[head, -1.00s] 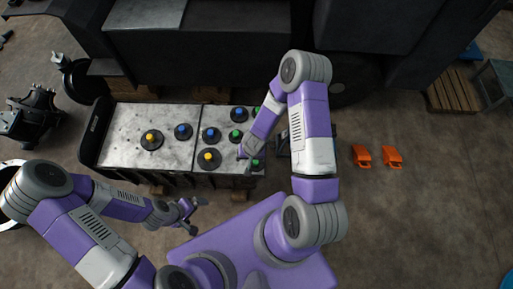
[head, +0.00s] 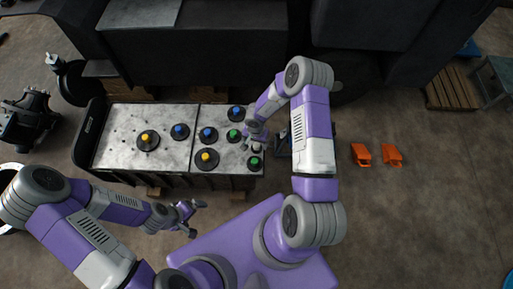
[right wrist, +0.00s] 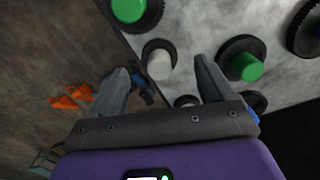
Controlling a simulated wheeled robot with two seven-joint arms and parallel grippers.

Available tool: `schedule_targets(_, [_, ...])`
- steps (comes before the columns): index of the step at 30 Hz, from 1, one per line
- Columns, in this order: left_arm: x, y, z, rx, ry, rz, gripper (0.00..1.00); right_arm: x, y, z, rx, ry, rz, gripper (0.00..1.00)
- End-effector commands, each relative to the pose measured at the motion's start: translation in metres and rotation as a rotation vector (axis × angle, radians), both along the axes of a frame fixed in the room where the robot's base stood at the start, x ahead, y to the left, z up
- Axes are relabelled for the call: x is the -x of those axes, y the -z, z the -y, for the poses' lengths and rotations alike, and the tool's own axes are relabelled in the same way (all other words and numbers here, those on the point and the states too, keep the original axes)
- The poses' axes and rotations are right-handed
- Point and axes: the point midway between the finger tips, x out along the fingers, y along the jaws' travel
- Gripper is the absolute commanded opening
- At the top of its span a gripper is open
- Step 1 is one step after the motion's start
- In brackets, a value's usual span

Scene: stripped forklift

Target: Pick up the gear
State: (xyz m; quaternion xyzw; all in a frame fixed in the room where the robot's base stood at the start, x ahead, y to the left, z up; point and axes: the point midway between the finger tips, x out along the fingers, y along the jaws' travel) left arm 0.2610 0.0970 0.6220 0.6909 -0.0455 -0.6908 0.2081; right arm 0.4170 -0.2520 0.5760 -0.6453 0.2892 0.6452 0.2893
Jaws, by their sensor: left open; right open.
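Several dark gears with coloured hubs stand on the grey metal top (head: 120,118): yellow-hubbed gears (head: 147,140) (head: 206,159), blue-hubbed gears (head: 180,131) (head: 207,135) (head: 236,113) and green-hubbed gears (head: 234,135) (head: 254,162). A small gear with a white hub (right wrist: 159,63) shows in the right wrist view, between and just beyond the fingers of my right gripper (right wrist: 163,78). That gripper is open and empty, above the right end of the top; it also shows in the head view (head: 256,142). My left gripper (head: 188,212) is open and empty, off the front edge.
Green-hubbed gears (right wrist: 243,67) (right wrist: 128,9) flank the white-hubbed one closely. Two orange objects (head: 361,154) (head: 392,155) lie on the floor to the right. The dark forklift body (head: 200,60) rises behind the top. A wooden pallet (head: 452,90) lies at far right.

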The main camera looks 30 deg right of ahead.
Motion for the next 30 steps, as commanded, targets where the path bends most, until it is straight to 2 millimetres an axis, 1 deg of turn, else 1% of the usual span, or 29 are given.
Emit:
schedule_targets(1, [0.000,0.008,0.000,0.000,0.000,0.000,0.98,-0.001,0.011,0.002,0.001,0.001,-0.001,0.82])
schedule_targets(4, [0.000,0.018,0.000,0.000,0.000,0.000,0.98,-0.003,0.026,0.006,0.000,0.001,0.000,0.82])
schedule_targets(7, [0.000,0.024,0.000,0.000,0.000,0.000,0.98,-0.002,0.040,0.005,0.001,-0.001,-0.001,0.82])
schedule_targets(9, [0.000,0.025,0.000,0.000,0.000,0.000,0.98,-0.003,0.043,0.005,0.000,-0.001,0.000,0.82])
schedule_targets(15, [0.000,0.023,0.000,0.000,0.000,0.000,0.98,-0.003,0.041,0.005,0.001,-0.001,0.001,0.82])
schedule_targets(26, [0.000,0.023,0.000,0.000,0.000,0.000,0.98,-0.003,0.041,0.005,0.000,-0.001,0.000,0.26])
schedule_targets(27, [0.000,0.023,0.000,0.000,0.000,0.000,0.98,-0.003,0.041,0.005,0.000,-0.001,0.001,0.24])
schedule_targets(30, [0.000,0.023,0.000,0.000,0.000,0.000,0.98,-0.003,0.041,0.005,0.001,-0.001,0.001,0.24])
